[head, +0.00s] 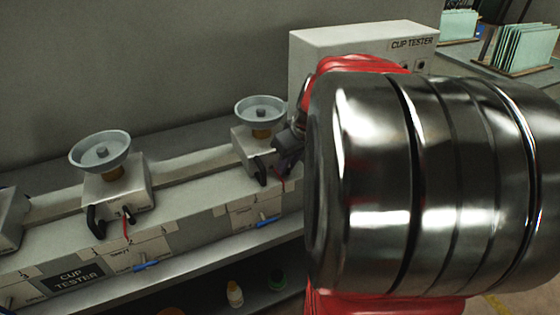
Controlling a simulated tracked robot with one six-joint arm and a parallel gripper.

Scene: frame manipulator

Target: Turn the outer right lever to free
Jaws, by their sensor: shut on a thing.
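Two units with grey cups show on the bench. The right unit (250,150) has a black lever (260,173) on its left side. My gripper (287,160) is at the right side of this unit, mostly hidden behind my large shiny arm link. Its dark fingers are shut on the outer right lever, which is almost wholly covered by them, so its angle cannot be told. A red mark shows just below the fingers. The left unit (118,190) has a black lever (95,222) on its left and a smaller one on its right.
Blue levers (146,266) sit on the bench's front face, one (268,222) below the right unit. A white cup tester box (345,45) stands behind my arm. Small bottles (235,294) stand on the lower shelf. My arm hides the right side.

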